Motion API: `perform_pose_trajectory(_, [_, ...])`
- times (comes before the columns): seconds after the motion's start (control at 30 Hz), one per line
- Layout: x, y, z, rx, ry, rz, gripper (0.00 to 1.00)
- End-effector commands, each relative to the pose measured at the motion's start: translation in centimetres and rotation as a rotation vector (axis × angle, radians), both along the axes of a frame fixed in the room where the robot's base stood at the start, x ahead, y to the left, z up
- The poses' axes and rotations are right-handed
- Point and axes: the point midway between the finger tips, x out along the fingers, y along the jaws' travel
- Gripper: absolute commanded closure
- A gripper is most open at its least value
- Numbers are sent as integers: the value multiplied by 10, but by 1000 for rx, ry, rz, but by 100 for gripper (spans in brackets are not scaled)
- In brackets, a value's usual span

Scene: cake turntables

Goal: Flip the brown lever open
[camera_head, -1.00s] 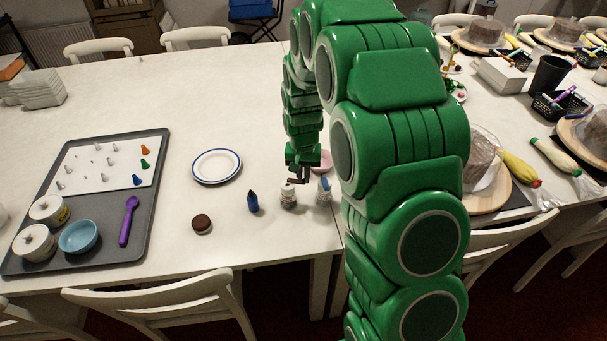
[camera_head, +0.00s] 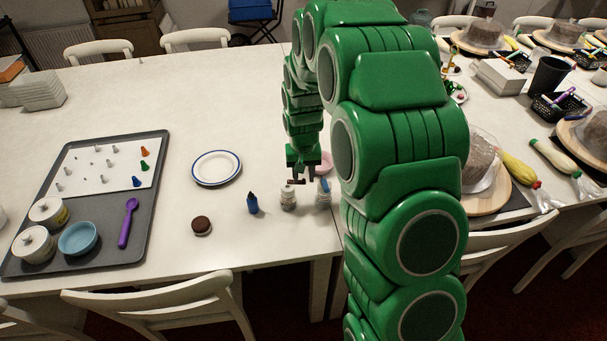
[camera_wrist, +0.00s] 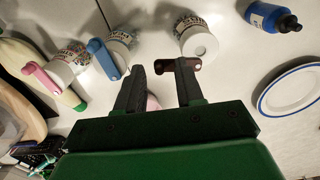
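The brown lever (camera_wrist: 166,66) is a short dark brown piece at the cap of a white bottle (camera_wrist: 196,38) with a printed label. In the wrist view it points left, toward the space between my fingertips. My gripper (camera_wrist: 159,75) is open and empty, its two dark fingers well apart. The right finger is at the lever and overlaps it in the picture; I cannot tell if they touch. The left finger is clear of it. In the head view my gripper (camera_head: 298,178) is just above the upright bottle (camera_head: 288,200), and the lever is too small to make out well.
A bottle with a blue lever (camera_wrist: 103,58) and one with a pink lever (camera_wrist: 40,78) stand to the left in the wrist view. A blue bottle (camera_head: 253,203), a brown round item (camera_head: 201,225) and a blue-rimmed plate (camera_head: 216,168) are nearby. The table behind is clear.

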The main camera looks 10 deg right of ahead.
Motion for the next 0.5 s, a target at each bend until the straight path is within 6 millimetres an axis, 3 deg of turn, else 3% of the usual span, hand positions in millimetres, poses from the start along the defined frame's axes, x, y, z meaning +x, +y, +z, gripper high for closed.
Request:
perform_pose_trajectory(0.27, [0, 0, 5, 0, -1, 0, 63])
perform_pose_trajectory(0.5, [1, 0, 30, 0, -3, -1, 63])
